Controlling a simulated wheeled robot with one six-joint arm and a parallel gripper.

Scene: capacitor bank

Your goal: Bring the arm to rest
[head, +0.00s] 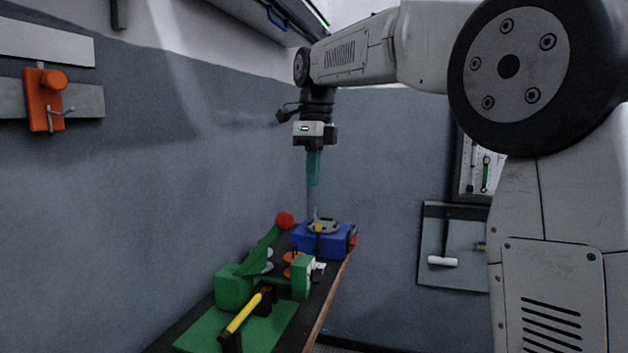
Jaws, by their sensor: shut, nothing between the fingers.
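My arm reaches from the right across the top of the head view. My gripper (313,182) hangs from its end, pointing straight down, with teal fingers that are shut and hold nothing. It is above the far end of the bench, over a blue box (338,243) with a grey round top.
A narrow dark bench (328,298) runs along the left wall. It carries a green fixture (233,288) with a red ball lever (285,220) and a yellow-handled bar (240,314). An orange hook mount (43,100) is on the left wall. A tool panel (460,265) hangs at right.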

